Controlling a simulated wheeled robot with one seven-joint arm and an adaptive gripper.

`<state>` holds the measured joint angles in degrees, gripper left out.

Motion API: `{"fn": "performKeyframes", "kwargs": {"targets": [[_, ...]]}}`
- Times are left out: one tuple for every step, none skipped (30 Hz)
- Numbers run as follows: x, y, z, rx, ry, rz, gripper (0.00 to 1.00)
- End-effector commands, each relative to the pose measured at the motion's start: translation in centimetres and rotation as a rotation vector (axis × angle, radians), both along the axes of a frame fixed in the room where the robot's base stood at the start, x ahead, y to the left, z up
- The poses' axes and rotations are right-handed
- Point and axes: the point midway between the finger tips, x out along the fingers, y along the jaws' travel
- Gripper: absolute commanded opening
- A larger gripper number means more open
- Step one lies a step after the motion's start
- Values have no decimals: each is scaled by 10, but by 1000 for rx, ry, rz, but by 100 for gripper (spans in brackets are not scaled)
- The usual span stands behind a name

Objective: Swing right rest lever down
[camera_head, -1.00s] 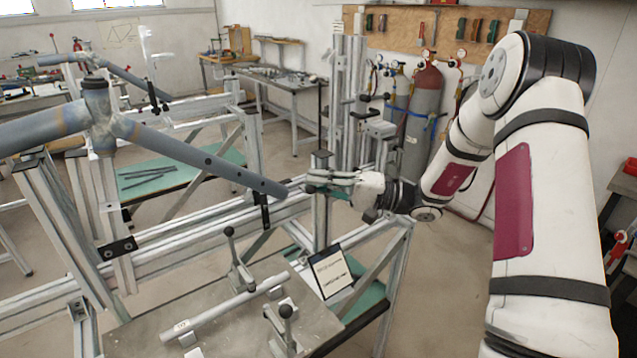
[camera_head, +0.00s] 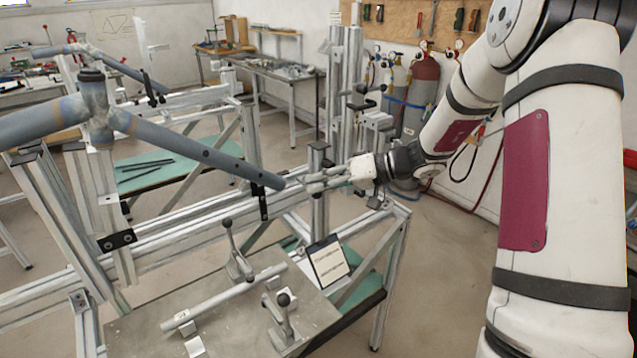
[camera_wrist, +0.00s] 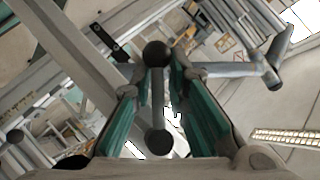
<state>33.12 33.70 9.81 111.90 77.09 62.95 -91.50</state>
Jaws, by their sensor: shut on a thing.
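My gripper (camera_head: 306,184) reaches in from the right to the right end of the grey frame tube (camera_head: 200,152). In the wrist view its green-padded fingers (camera_wrist: 160,85) are on both sides of the right rest lever, a slim bar with a dark round knob (camera_wrist: 157,54) at the top and another dark knob (camera_wrist: 158,143) nearer the palm. The gripper is shut on this lever. In the head view the fingers hide the lever, so its exact angle cannot be told there. The tube also shows in the wrist view (camera_wrist: 225,70).
An aluminium post (camera_head: 319,205) stands right behind the fingers. A black clamp (camera_head: 263,203) is under the tube end. Below are a plate with toggle levers (camera_head: 236,250) and a small sign (camera_head: 328,262). Open floor lies to the right.

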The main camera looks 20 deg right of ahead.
Motion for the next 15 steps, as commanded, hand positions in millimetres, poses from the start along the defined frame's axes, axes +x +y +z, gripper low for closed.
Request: {"fn": "performKeyframes", "kwargs": {"targets": [[-1, -1, -2, -25, -4, 0, 0], [-1, -2, -2, -37, -8, 0, 0], [-1, -3, -3, -52, -12, 0, 0], [-1, -3, -4, -62, -15, -1, 0], [-1, -3, -4, -71, -18, -1, 0], [0, -4, -5, -80, -21, -1, 0], [0, -4, -5, -87, -23, -1, 0], [0, -4, -5, -94, -25, -1, 0], [0, -4, -5, -100, -27, -1, 0], [0, -5, -6, -104, -28, -1, 0], [0, -5, -6, -108, -30, 0, 0], [0, -5, -6, -111, -30, 0, 0], [0, -5, -6, -112, -31, 0, 0], [0, -5, -6, -114, -31, 0, 0], [0, -5, -6, -114, -31, 0, 0]]}}
